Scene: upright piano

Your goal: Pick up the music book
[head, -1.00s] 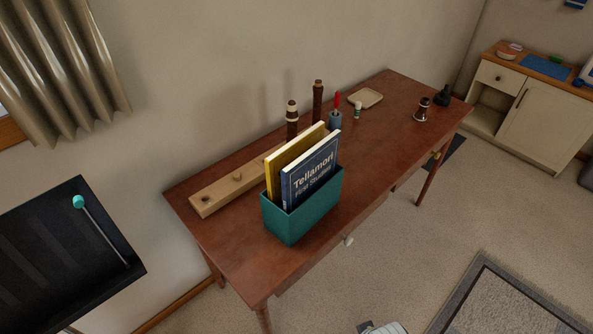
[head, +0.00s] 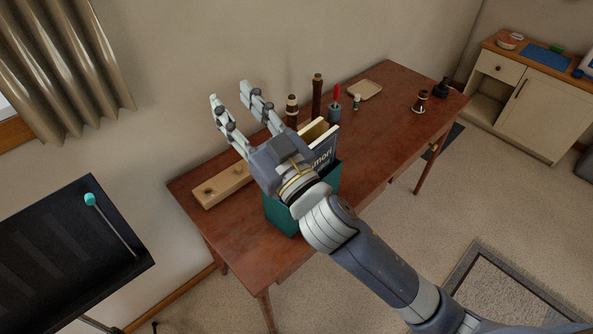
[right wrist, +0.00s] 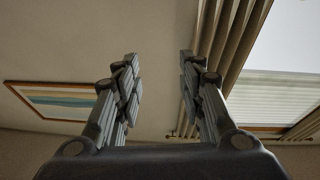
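The navy music book (head: 323,153) stands upright in a teal box (head: 283,217) on the brown desk. A yellow book (head: 314,130) stands just behind it. My right arm and hand cover much of both books and the box in the head view. My right gripper (head: 231,103) is open and empty, above and in front of the box, with its fingers pointing up and to the left. In the right wrist view the open fingers (right wrist: 157,82) have nothing between them. My left gripper is not in view.
A wooden block (head: 222,186) lies along the desk's back left. Brown turned pieces (head: 317,95), a red-handled tool (head: 335,104) and a small tray (head: 365,90) stand behind the books. A black music stand (head: 70,255) is at left. The desk's right half is mostly clear.

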